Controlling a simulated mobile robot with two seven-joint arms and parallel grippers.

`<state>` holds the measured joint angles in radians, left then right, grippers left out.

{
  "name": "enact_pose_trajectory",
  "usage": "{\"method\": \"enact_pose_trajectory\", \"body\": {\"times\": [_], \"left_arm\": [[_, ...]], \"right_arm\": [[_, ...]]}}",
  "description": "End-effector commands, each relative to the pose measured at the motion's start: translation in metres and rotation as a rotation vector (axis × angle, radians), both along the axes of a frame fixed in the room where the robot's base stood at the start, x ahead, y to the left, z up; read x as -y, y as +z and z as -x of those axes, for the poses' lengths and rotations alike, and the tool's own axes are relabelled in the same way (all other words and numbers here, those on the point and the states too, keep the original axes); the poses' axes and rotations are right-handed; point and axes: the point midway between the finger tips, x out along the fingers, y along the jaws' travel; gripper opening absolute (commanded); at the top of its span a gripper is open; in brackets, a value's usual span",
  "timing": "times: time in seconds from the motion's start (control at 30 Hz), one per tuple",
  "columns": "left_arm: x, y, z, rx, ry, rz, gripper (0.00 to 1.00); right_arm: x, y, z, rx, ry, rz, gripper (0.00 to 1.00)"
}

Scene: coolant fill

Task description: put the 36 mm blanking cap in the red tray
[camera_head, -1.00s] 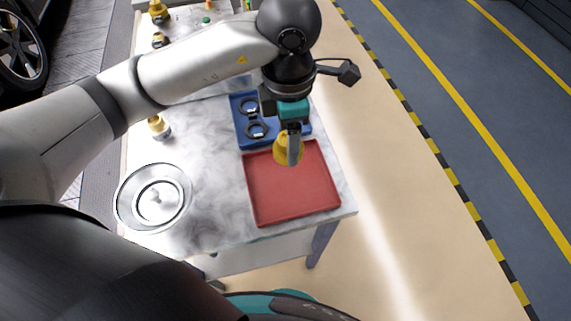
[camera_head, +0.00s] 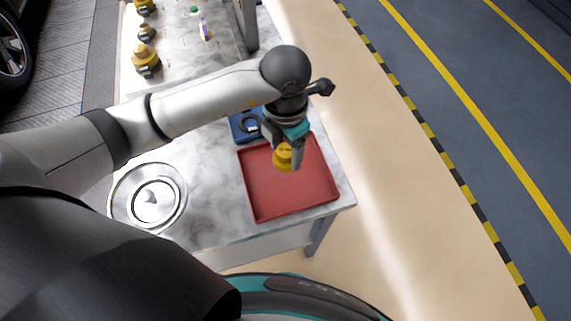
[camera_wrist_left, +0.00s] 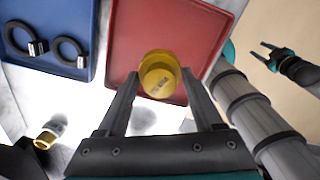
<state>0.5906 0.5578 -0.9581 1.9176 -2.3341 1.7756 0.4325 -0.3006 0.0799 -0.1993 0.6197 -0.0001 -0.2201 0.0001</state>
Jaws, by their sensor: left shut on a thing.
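The yellow blanking cap (camera_head: 282,158) is held between the fingers of my left gripper (camera_head: 291,153), over the back part of the red tray (camera_head: 290,212). In the left wrist view the cap (camera_wrist_left: 160,76) sits between the two fingertips, with the red tray (camera_wrist_left: 185,30) behind it. Its marking is too small to read. My left gripper is shut on the cap; I cannot tell the exact gap between cap and tray floor. My right gripper (camera_wrist_left: 270,55) shows small at the upper right of the left wrist view, its fingers apart and empty.
A blue tray (camera_wrist_left: 85,15) with black rings lies beside the red tray, partly hidden by my arm in the head view. A round metal dish (camera_head: 120,205) stands at the left front. Several yellow-topped fittings (camera_head: 146,62) stand further back. The red tray's floor looks empty.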

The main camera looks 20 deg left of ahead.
Motion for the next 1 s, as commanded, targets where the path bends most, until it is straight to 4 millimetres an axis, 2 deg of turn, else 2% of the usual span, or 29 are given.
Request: {"method": "enact_pose_trajectory", "body": {"times": [0.03,0.27,0.5,0.93,0.97,1.0], "left_arm": [[0.0,-0.01,0.001,-0.004,0.0,0.0,0.14],[0.0,-0.031,0.0,-0.001,0.0,-0.001,0.14],[0.0,-0.065,0.0,-0.001,0.0,0.001,0.14],[0.0,-0.072,0.0,0.001,-0.001,0.0,0.14],[0.0,-0.071,0.0,0.001,-0.001,0.0,0.71],[0.0,-0.071,0.0,0.001,-0.001,0.0,0.76]], "right_arm": [[0.0,-0.002,0.0,0.0,0.0,0.0,0.5],[0.0,-0.003,0.0,0.0,0.0,0.001,0.5],[0.0,-0.008,0.0,0.0,0.0,0.001,0.5],[0.0,-0.011,-0.001,0.001,0.001,0.0,0.5],[0.0,-0.01,-0.001,0.001,0.001,0.0,0.5],[0.0,-0.01,-0.001,0.001,0.001,0.0,0.5]]}}
